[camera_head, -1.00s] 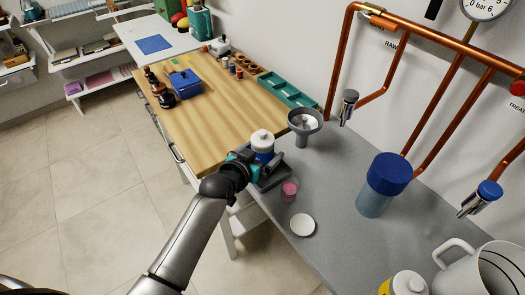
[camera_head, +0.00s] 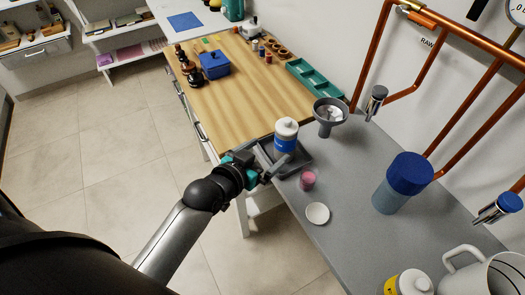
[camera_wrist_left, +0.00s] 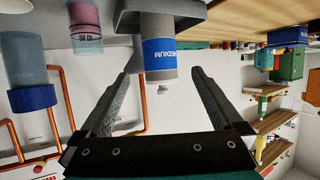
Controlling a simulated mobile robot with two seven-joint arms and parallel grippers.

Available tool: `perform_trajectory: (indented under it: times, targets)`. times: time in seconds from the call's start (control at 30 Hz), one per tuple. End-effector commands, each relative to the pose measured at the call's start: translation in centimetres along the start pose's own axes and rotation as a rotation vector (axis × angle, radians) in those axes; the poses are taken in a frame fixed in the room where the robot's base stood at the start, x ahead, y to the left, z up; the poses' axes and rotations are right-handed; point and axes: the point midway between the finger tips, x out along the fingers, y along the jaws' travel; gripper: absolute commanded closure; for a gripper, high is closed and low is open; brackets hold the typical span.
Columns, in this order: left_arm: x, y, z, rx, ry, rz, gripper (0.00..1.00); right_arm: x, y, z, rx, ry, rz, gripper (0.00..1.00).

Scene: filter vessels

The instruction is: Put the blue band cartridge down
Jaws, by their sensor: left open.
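The blue band cartridge (camera_head: 286,140) is white with a blue band and a white cap. My left gripper (camera_head: 273,163) is open just to the near left of the cartridge. In the wrist view its fingers point toward the cartridge, one on each side in the picture, and appear clear of it. My right gripper is not in view.
A pink-filled cup (camera_head: 308,180) and a white lid (camera_head: 317,213) are close by on the grey counter (camera_head: 352,220). A grey funnel (camera_head: 328,115) stands behind the tray. A blue-lidded vessel (camera_head: 402,182) is to the right. The wooden worktop (camera_head: 235,105) is mostly clear.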

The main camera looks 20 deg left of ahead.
Motion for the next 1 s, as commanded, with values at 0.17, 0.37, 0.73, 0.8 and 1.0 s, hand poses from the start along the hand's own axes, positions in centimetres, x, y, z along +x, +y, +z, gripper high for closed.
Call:
perform_trajectory:
  times: [0.17,0.37,0.73,0.8,1.0]
  targets:
    - [-1.4,0.0,0.0,-0.001,0.0,0.0,0.0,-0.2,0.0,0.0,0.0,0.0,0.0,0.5]
    - [-1.6,0.0,-0.1,-0.001,0.001,0.0,0.0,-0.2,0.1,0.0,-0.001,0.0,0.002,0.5]
    - [-0.1,-0.2,7.6,-0.02,-0.144,-0.018,0.0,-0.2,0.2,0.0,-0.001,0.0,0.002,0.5]
    - [0.2,-0.1,11.6,-0.028,-0.22,-0.027,0.0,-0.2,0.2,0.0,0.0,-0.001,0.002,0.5]
    - [-1.1,0.6,24.0,-0.035,-0.455,-0.042,0.0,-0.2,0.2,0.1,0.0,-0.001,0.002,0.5]
